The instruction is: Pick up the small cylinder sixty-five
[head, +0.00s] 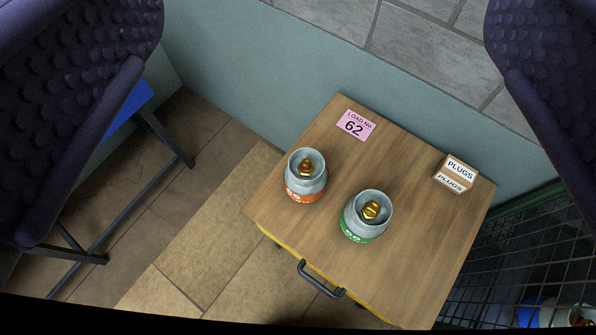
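Two small grey cylinders with brass valve tops stand upright on a wooden-topped cart. The left one has an orange band (306,178). The right one, with a green band (367,217), stands closer to the cart's drawer handle. The numbers on both bands are foreshortened and too small to read surely, so I cannot tell which is sixty-five. My gripper (322,70) shows as two dark, studded fingers at the left and right edges, wide apart. It is open and empty, with the cylinders in view beyond the gap and not touched.
The wooden cart top (415,245) also bears a pink "LOAD No 62" card (355,125) and a "PLUGS" box (456,174). A green wire cage (500,265) stands close on the right. A wall rises behind. A dark-legged blue stand (128,106) is left; tiled floor lies between.

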